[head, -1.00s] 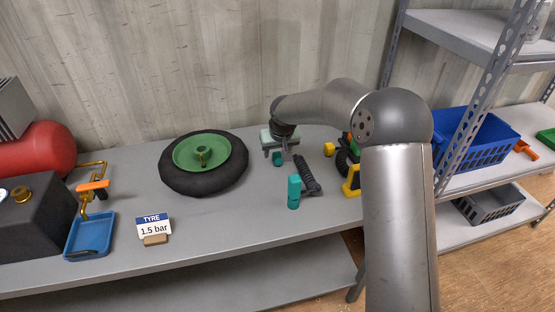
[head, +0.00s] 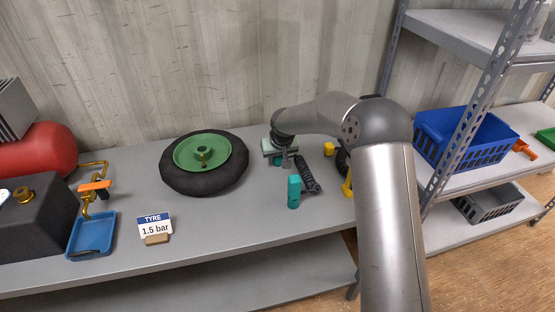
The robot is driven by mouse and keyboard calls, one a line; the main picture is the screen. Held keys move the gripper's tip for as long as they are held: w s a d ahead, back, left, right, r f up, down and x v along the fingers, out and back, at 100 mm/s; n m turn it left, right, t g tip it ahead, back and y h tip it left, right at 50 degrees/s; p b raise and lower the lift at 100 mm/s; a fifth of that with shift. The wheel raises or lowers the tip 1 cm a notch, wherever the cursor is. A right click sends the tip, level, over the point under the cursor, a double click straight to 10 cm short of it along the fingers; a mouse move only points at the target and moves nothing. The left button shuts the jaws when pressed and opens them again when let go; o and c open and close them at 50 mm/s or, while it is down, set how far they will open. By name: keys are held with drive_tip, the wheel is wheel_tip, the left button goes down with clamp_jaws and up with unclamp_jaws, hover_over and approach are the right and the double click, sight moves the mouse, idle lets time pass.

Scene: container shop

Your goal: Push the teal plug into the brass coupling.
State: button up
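An upright teal cylinder (head: 294,192) stands on the bench beside a dark coiled hose (head: 307,175). A smaller teal piece (head: 278,161) shows directly under my gripper (head: 281,155), partly hidden by it. I cannot tell which is the teal plug, or whether the fingers touch the small piece. My gripper points down at the back of the bench, and its fingers are too small and covered to read. A brass round fitting (head: 24,194), which looks like the brass coupling, sits on top of a dark block (head: 38,225) at the far left.
A black tyre with a green hub (head: 203,162) lies between my gripper and the block. A brass pipe with an orange lever (head: 95,186), a blue tray (head: 91,237) and a tyre sign (head: 154,225) are left. Yellow pieces (head: 328,149) stand near my arm. The front middle bench is clear.

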drive_tip(key=c, duration=0.4)
wheel_tip(320, 180, up, 10)
drive_tip(key=shift+r+b, duration=0.1)
drive_tip(key=shift+b, duration=0.3)
